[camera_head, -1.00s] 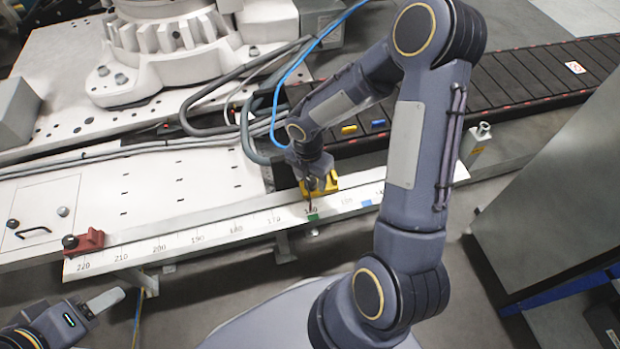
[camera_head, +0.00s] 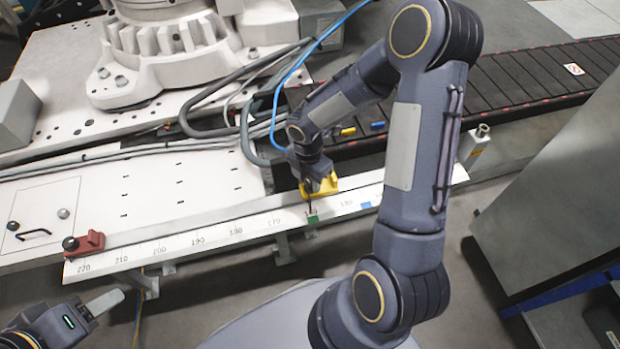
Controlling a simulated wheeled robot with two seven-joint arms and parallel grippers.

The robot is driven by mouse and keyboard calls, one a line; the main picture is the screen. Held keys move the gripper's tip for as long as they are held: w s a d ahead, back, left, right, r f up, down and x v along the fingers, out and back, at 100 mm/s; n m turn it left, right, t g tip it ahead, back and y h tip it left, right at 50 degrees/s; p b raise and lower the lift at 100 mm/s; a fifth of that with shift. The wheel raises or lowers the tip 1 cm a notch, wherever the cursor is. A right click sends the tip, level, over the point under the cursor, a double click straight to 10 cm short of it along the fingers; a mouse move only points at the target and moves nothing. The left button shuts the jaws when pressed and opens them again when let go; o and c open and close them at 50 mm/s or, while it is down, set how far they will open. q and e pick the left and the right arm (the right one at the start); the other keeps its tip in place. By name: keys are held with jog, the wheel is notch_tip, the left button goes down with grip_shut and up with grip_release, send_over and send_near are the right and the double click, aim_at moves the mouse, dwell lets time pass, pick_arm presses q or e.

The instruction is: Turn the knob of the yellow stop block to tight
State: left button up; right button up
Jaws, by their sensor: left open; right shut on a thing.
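A red stop block (camera_head: 88,243) with a dark knob sits at the rail's left end. A blue marker (camera_head: 366,205) lies on the rail right of the yellow block. A dark conveyor (camera_head: 520,75) runs behind. A grey cabinet (camera_head: 550,190) stands at the right.

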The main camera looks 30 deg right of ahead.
jog(key=m, duration=0.3)
jog(key=shift+m, duration=0.3)
jog(key=m, duration=0.3)
jog(key=shift+m, duration=0.3)
jog(key=m, duration=0.3)
jog(key=shift+m+y, duration=0.3)
jog(key=m, duration=0.3)
jog(key=shift+d+m, duration=0.1)
jog(key=shift+m, duration=0.2)
jog(key=m, duration=0.3)
jog(key=shift+m, duration=0.3)
jog(key=shift+m+t+p, duration=0.3)
jog(key=shift+m+p, duration=0.1)
jog(key=shift+m, duration=1.5)
